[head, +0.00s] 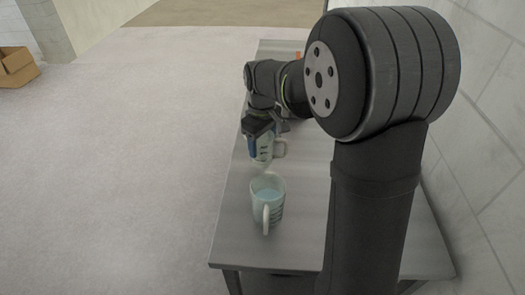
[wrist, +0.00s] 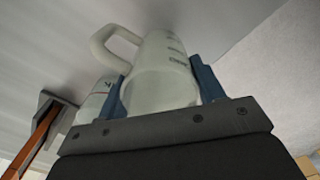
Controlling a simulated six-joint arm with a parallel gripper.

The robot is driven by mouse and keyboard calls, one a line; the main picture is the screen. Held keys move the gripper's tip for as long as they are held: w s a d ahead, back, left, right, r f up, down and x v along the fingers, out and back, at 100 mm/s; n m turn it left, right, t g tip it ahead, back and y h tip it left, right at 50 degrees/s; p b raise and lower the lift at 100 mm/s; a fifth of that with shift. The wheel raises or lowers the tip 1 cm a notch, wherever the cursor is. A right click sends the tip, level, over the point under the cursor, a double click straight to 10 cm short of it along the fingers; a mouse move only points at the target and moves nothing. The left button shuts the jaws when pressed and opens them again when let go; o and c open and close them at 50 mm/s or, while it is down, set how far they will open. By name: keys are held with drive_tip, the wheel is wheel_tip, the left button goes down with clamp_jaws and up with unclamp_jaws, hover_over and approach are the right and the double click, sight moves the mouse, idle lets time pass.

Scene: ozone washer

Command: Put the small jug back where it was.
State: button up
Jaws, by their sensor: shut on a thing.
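The small jug (head: 263,152) is pale and translucent with dark markings. My gripper (head: 261,136) is shut on it, over the left edge of the metal table. In the wrist view the jug (wrist: 160,75) sits between the two blue fingers (wrist: 160,92), its handle to the upper left. I cannot tell whether its base touches the table. A second, larger-looking jug (head: 268,203) stands upright on the table nearer the camera, with bluish liquid inside and its handle towards the camera.
The metal table (head: 240,235) has bare room around the nearer jug. A tool with an orange handle (wrist: 38,132) and a dark head lies at the left of the wrist view. Another pale marked vessel (wrist: 94,103) shows behind the left finger. A block wall (head: 485,130) runs along the right.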

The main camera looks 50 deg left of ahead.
drive_tip(key=shift+f, duration=1.75)
drive_tip(key=shift+f, duration=0.15)
drive_tip(key=o, duration=1)
wheel_tip(320, 180, up, 12)
drive_tip(key=shift+r, duration=0.15)
wheel_tip(320, 180, down, 12)
drive_tip(key=shift+r, duration=1.8)
